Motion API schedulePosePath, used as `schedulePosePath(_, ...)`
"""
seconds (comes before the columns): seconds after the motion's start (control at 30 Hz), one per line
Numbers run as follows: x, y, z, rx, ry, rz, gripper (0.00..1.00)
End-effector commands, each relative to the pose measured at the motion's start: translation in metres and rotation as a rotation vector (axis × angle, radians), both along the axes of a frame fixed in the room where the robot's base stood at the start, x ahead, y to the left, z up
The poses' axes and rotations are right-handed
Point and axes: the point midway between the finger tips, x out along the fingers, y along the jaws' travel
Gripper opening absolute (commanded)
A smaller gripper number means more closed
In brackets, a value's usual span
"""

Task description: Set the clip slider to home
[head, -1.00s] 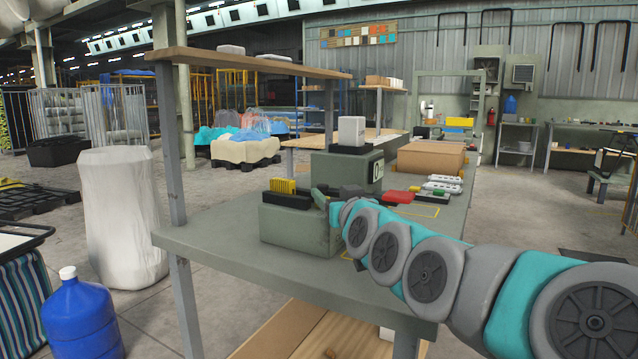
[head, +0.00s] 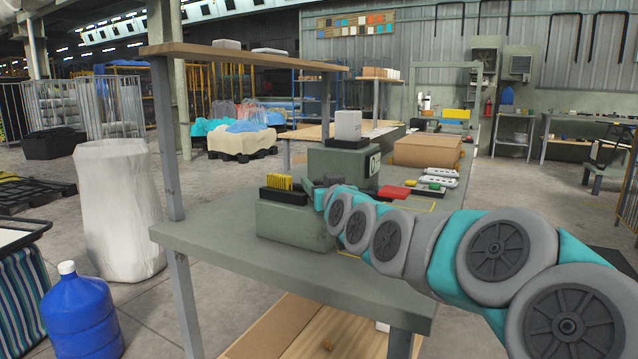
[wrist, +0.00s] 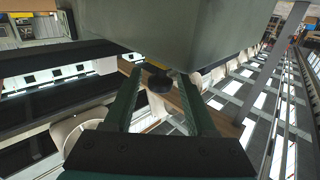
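A grey-green box (head: 290,226) stands on the workbench (head: 225,250). A black strip with a yellow ribbed block (head: 280,183) sits on top of it. I cannot tell which part is the clip slider. My gripper (head: 320,199) is at the box's upper right edge, mostly hidden by my arm in the head view. In the wrist view my gripper (wrist: 158,72) is open, and the box (wrist: 180,30) fills the top. A small black knob (wrist: 159,82) shows between the two fingers, with a gap on either side.
A taller grey-green box (head: 340,166) with a white block stands behind. A red block (head: 394,192), white strips (head: 438,176) and a brown carton (head: 428,152) lie further right. A wooden shelf (head: 240,57) overhangs the bench's left end. The front bench top is clear.

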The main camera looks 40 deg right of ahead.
Motion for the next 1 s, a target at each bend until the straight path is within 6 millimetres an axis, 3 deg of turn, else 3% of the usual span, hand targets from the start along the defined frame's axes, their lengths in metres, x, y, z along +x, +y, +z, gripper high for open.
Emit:
schedulePosePath(0.07,-0.0001,-0.0001,0.0001,0.0,0.0,0.0,0.46)
schedulePosePath(0.47,0.0,0.0,-0.0002,0.0,0.0,0.0,0.01)
schedulePosePath(1.0,0.0,-0.0001,-0.0002,0.0,0.001,0.0,0.0)
